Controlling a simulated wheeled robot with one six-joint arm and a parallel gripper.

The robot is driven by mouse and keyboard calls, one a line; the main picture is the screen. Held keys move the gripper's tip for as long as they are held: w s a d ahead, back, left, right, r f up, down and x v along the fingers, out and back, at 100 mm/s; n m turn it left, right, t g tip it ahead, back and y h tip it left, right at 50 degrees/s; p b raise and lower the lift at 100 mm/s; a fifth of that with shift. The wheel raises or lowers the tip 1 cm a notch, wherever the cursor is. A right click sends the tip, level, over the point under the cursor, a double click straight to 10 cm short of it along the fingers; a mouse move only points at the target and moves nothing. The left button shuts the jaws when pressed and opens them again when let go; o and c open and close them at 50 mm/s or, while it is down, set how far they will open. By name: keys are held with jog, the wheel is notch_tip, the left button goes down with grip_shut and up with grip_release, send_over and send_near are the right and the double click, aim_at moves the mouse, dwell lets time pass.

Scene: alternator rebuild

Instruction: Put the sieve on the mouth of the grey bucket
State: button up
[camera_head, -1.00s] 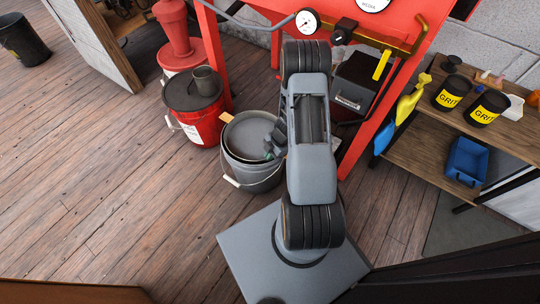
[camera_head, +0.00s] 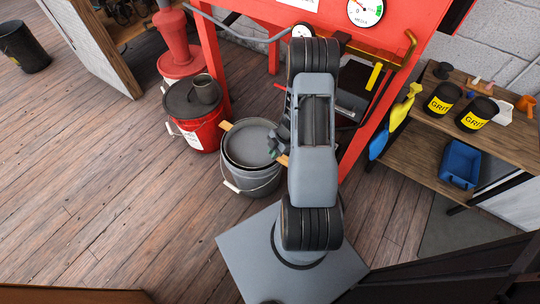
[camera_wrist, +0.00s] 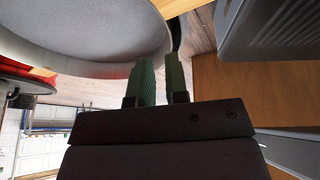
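The grey bucket (camera_head: 240,180) stands on the floor left of my arm in the head view. The sieve, a round grey disc with a raised rim (camera_head: 250,140), lies at the bucket's mouth. Whether it rests fully on the rim cannot be told. Wooden pieces show at its left (camera_head: 226,126) and right (camera_head: 283,160) edges. The grey disc also fills the upper left of the wrist view (camera_wrist: 95,25). My gripper (camera_head: 274,149) is beside the disc's right edge. In the wrist view its green fingers (camera_wrist: 162,78) stand a little apart with nothing visible between them.
A red bucket (camera_head: 207,135) with a dark lid and a cup (camera_head: 206,89) stands close behind left. A red press frame (camera_head: 368,130) rises behind my arm. A wooden shelf (camera_head: 415,150) is at right.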

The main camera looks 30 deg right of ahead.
jog(key=w+d+r+m+t+h+p, duration=0.1)
jog(key=w+r+m+t+h, duration=0.3)
jog(key=r, duration=1)
jog(key=w+d+r+m+t+h+p, duration=0.15)
jog(key=w+r+m+h, duration=0.35)
jog(key=r, duration=0.9)
jog(key=s+a+r+m+g+y, duration=0.1)
jog(key=s+a+r+m+y, duration=0.1)
jog(key=s+a, duration=0.5)
jog(key=s+a+r+m+g+y, duration=0.2)
jog(key=s+a+r+m, duration=0.2)
jog(key=s+a+m, duration=0.3)
jog(key=s+a, duration=0.1)
jog(key=s, duration=0.3)
jog(key=shift+a+r, duration=0.25)
jog(key=shift+r, duration=0.05)
jog(key=shift+s+r+g, duration=0.1)
jog(key=shift+g, duration=0.15)
